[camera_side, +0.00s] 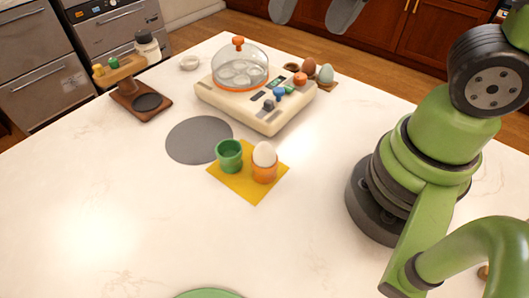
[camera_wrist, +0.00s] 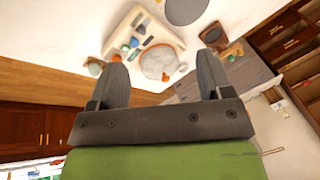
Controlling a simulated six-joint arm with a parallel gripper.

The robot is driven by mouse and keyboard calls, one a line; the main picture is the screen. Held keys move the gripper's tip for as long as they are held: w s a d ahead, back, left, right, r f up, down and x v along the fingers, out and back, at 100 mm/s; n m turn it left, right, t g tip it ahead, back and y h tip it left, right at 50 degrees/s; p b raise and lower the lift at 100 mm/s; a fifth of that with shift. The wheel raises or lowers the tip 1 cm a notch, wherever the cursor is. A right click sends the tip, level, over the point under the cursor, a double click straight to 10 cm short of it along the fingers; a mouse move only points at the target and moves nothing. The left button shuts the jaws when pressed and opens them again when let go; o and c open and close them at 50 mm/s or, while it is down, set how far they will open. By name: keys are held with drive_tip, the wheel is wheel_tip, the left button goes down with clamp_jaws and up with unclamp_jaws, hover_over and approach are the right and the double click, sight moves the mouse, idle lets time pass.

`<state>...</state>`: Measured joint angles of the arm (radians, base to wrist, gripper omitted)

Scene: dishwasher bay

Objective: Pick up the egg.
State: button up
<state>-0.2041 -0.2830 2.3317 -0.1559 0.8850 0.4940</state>
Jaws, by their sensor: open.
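A white egg (camera_side: 264,155) sits upright in an orange cup (camera_side: 264,174) on a yellow mat (camera_side: 248,192). A green cup (camera_side: 229,155) beside it looks empty. A brown egg (camera_side: 309,66) and a pale blue-green egg (camera_side: 326,74) stand behind the cooker; the pale one also shows at the left in the wrist view (camera_wrist: 95,68). My gripper (camera_side: 310,25) shows only as two grey fingers at the top edge of the side view, high up and apart from every egg. In the wrist view my gripper (camera_wrist: 163,55) is open and empty. The white egg is not visible there.
A cream egg cooker (camera_side: 245,104) with a clear domed lid (camera_side: 240,66) stands at the back. A brown stand (camera_side: 137,98) is at the back left, with a grey disc (camera_side: 198,140) lying nearby. A green plate (camera_side: 208,294) edges in at the front. The left counter is clear.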

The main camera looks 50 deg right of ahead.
wheel_tip(320, 180, down, 4)
drive_tip(key=w+a+f+m+g+h, duration=0.1)
drive_tip(key=w+a+g, duration=0.1)
drive_tip(key=w+a, duration=0.1)
drive_tip(key=m+g+h, duration=0.2)
approach(262, 146)
drive_tip(key=f, duration=0.3)
drive_tip(key=d+f, duration=0.1)
drive_tip(key=f, duration=0.6)
drive_tip(key=shift+s+d+f, duration=0.15)
drive_tip(key=shift+d, duration=0.1)
drive_tip(key=shift+c, duration=0.2)
drive_tip(key=c, duration=0.7)
